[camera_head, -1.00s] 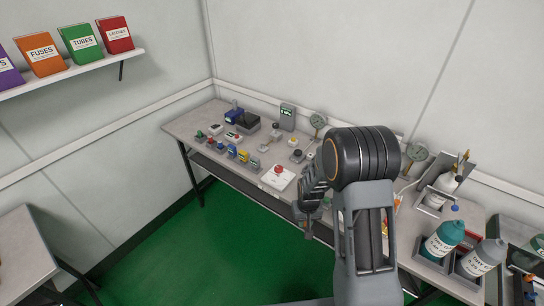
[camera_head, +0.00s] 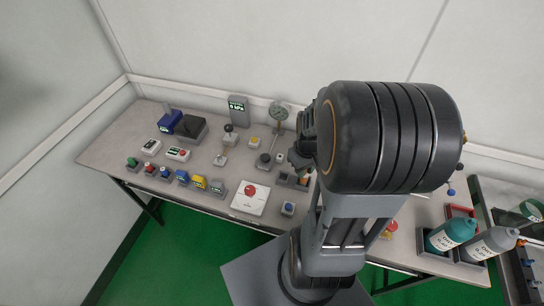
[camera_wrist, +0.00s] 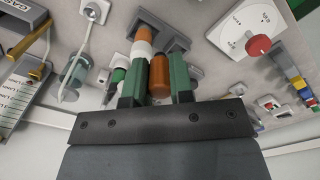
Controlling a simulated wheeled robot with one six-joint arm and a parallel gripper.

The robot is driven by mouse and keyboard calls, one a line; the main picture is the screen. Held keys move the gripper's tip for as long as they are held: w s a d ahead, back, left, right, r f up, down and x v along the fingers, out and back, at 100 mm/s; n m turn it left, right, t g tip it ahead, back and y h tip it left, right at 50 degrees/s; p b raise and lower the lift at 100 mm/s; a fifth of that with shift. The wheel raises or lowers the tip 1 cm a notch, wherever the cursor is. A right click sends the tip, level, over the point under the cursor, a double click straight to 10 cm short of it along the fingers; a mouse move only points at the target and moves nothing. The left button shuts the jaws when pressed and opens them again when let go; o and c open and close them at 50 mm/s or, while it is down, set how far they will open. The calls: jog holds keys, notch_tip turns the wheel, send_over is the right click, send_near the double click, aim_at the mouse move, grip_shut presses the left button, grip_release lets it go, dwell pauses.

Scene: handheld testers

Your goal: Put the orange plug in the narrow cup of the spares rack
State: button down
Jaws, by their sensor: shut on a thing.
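My gripper (camera_wrist: 158,88), with green fingers, is shut on the orange plug (camera_wrist: 160,76) in the wrist view. Just beyond the fingers are the grey blocks of what looks like the spares rack (camera_wrist: 178,42). An orange piece with a white band (camera_wrist: 143,42) stands beside the left finger there. I cannot tell whether the held plug touches the rack. In the head view the dark rack (camera_head: 285,178) shows at the bench front, and my arm covers most of the gripper (camera_head: 299,157). The narrow cup's opening cannot be made out.
A white plate with a red button (camera_head: 250,194) lies left of the rack. Several small coloured testers (camera_head: 182,177) line the front edge at left. Teal (camera_head: 450,234) and grey bottles (camera_head: 490,243) stand at right.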

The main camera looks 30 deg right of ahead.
jog(key=w+d+f, duration=0.2)
jog(key=w+f, duration=0.2)
jog(key=w, duration=0.4)
send_over(289, 167)
notch_tip(289, 167, down, 5)
jog(key=shift+s+r+p, duration=0.1)
jog(key=shift+s+p, duration=0.05)
jog(key=shift+p, duration=0.25)
jog(key=shift+w+f, duration=0.25)
jog(key=shift+f, duration=1)
jog(key=shift+f+p, duration=0.3)
jog(key=shift+f, duration=0.3)
jog(key=shift+f, duration=0.1)
jog(key=shift+f, duration=0.15)
jog(key=c, duration=1)
grip_release()
